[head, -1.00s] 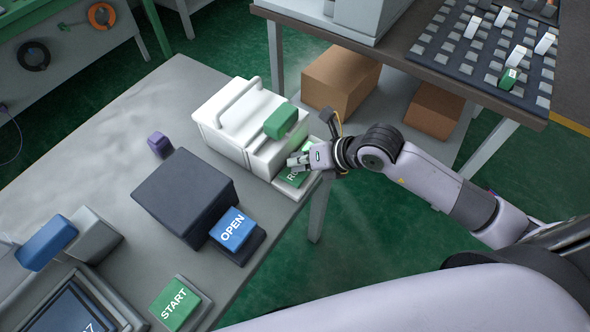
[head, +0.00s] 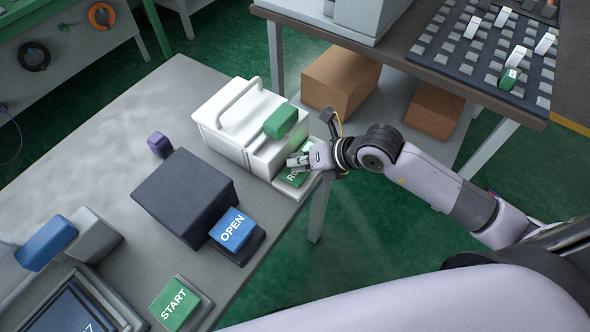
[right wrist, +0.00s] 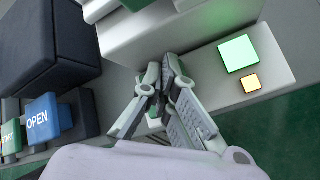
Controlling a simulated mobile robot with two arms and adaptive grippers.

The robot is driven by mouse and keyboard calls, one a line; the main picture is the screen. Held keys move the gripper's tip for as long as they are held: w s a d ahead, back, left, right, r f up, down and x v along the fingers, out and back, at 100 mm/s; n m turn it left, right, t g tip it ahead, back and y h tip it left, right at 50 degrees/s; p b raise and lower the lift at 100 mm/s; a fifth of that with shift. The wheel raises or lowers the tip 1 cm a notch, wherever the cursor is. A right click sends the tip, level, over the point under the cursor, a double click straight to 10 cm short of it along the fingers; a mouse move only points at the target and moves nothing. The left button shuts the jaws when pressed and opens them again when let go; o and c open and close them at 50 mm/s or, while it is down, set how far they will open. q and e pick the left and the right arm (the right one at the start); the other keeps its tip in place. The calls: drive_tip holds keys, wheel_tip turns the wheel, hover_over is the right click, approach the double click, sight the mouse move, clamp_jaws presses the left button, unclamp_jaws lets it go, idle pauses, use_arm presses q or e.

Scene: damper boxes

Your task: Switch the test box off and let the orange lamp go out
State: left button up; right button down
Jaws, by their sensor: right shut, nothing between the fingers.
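The white box (head: 225,118) with a carrying handle stands at the table's far right corner, a green block (head: 281,121) on its right side. A green button (head: 291,178) with a partly covered label starting with R sits on a low white base before it. My right gripper (head: 297,160) is shut and empty, its fingertips over this button; contact cannot be told. In the right wrist view, its fingers (right wrist: 158,92) are beside the white box (right wrist: 175,35). There a bright green square (right wrist: 238,54) and a small lit orange lamp (right wrist: 251,83) show on the base. My left gripper is not in view.
A dark box (head: 185,195), a blue OPEN button (head: 232,230), a green START button (head: 174,304) and a small purple object (head: 160,145) stand on the grey table (head: 100,140). Cardboard boxes (head: 340,82) lie on a shelf beyond. The table's back left is bare.

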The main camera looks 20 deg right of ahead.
drive_tip(key=shift+f, duration=0.45)
drive_tip(key=shift+s+r, duration=0.1)
drive_tip(key=shift+r, duration=0.4)
wheel_tip(320, 180, up, 6)
drive_tip(key=p, duration=0.5)
idle(0.5)
